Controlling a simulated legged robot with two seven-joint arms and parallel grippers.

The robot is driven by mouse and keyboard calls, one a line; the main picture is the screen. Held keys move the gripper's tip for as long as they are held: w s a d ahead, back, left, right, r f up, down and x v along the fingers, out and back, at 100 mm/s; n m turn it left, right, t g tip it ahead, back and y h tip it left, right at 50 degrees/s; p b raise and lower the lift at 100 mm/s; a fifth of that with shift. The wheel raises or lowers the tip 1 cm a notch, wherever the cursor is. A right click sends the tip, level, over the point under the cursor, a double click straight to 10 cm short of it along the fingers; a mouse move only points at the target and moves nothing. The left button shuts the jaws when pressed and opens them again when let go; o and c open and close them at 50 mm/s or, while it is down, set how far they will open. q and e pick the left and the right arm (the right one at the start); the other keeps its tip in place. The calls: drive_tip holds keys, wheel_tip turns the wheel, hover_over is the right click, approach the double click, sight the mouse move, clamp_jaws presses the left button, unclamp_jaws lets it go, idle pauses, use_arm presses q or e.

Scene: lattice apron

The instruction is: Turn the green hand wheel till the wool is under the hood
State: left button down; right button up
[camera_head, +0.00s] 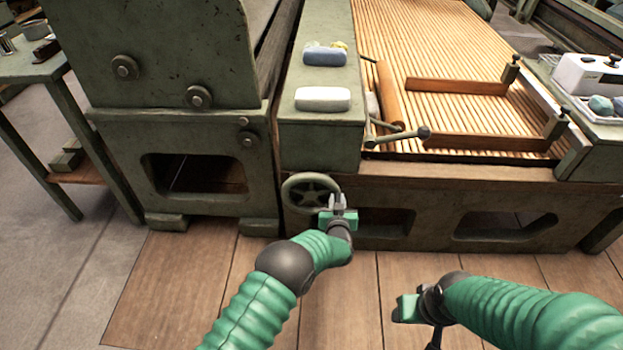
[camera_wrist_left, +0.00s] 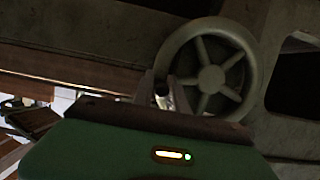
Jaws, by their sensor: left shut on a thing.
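The green hand wheel (camera_head: 303,178) is a spoked wheel on the front of the machine, below the ledge. It also shows in the left wrist view (camera_wrist_left: 211,79). My left gripper (camera_head: 338,202) is at the lower right of its rim in the head view. In the left wrist view my left gripper (camera_wrist_left: 165,92) is shut on the wheel's handle, at the rim; the fingertips are dark and partly hidden. My right gripper (camera_head: 408,308) is low over the wooden floor, away from the wheel; its jaws are not clear. I cannot make out the wool or the hood for certain.
A slatted apron (camera_head: 420,45) lies right of the green ledge (camera_head: 322,135), which carries a white block (camera_head: 322,99) and a blue-grey block (camera_head: 325,55). A lever with a ball end (camera_head: 423,132) juts out above the wheel, to the right. A side table (camera_head: 30,65) stands left.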

sight(310, 202)
use_arm(q)
drive_tip(key=f+b, duration=0.2)
drive_tip(key=f, duration=0.2)
drive_tip(key=shift+d+b, duration=0.25)
drive_tip(key=shift+b, duration=0.15)
drive_tip(key=f+b, duration=0.1)
drive_tip(key=a+f+b, duration=0.1)
drive_tip(key=f, duration=0.1)
drive_tip(key=shift+a+f, duration=0.2)
drive_tip(key=shift+f, duration=0.05)
drive_tip(key=a+f+b, duration=0.1)
drive_tip(key=a+f, duration=0.1)
drive_tip(key=shift+a+f, duration=0.25)
drive_tip(key=shift+a, duration=0.25)
